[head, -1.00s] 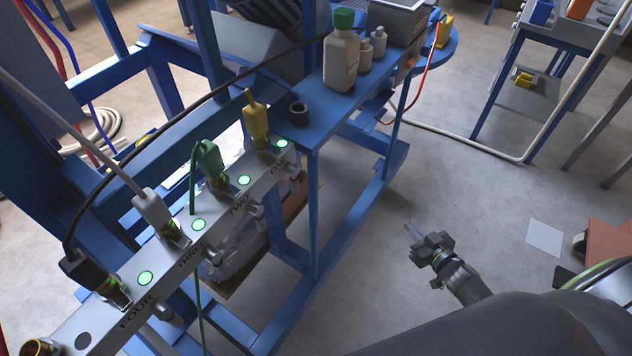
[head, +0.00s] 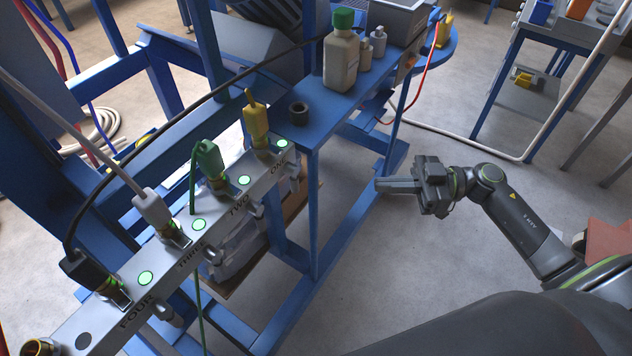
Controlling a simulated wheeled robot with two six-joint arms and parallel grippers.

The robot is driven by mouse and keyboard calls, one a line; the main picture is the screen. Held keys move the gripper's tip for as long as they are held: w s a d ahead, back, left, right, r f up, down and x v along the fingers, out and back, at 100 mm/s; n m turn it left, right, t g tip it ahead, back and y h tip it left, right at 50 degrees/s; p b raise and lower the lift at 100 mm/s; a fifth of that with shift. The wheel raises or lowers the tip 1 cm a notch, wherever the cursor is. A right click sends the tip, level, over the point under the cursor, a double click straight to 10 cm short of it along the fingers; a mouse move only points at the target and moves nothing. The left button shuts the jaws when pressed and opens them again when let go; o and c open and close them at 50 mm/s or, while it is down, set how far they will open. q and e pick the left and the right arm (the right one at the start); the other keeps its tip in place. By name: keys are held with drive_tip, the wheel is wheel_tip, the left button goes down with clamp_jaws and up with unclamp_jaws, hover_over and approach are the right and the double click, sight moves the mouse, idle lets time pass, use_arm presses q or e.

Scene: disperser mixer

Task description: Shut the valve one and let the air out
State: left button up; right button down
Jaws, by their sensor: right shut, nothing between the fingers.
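A grey valve rail (head: 182,254) runs diagonally across the blue frame, marked ONE, TWO, THREE and FOUR. The station marked ONE is at the upper right end, with a yellow connector (head: 256,122) and a lit green round indicator (head: 282,144). A small grey valve knob (head: 294,170) is on the side of the rail below ONE. Green, white and black connectors sit at the other stations. My right gripper (head: 378,185) is shut and empty, pointing left, to the right of the rail and apart from it. My left gripper is not in view.
A blue upright (head: 313,215) and lower beam stand between rail and gripper. Open floor (head: 365,275) lies in front.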

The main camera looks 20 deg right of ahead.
sight(294, 181)
drive_tip(key=shift+a, duration=0.1)
drive_tip(key=p+x, duration=0.3)
drive_tip(key=x, duration=1)
drive_tip(key=shift+w+a, duration=0.2)
drive_tip(key=shift+a, duration=0.15)
drive_tip(key=shift+a+f+m+p, duration=0.1)
drive_tip(key=shift+m+p, duration=0.2)
drive_tip(key=shift+p, duration=0.15)
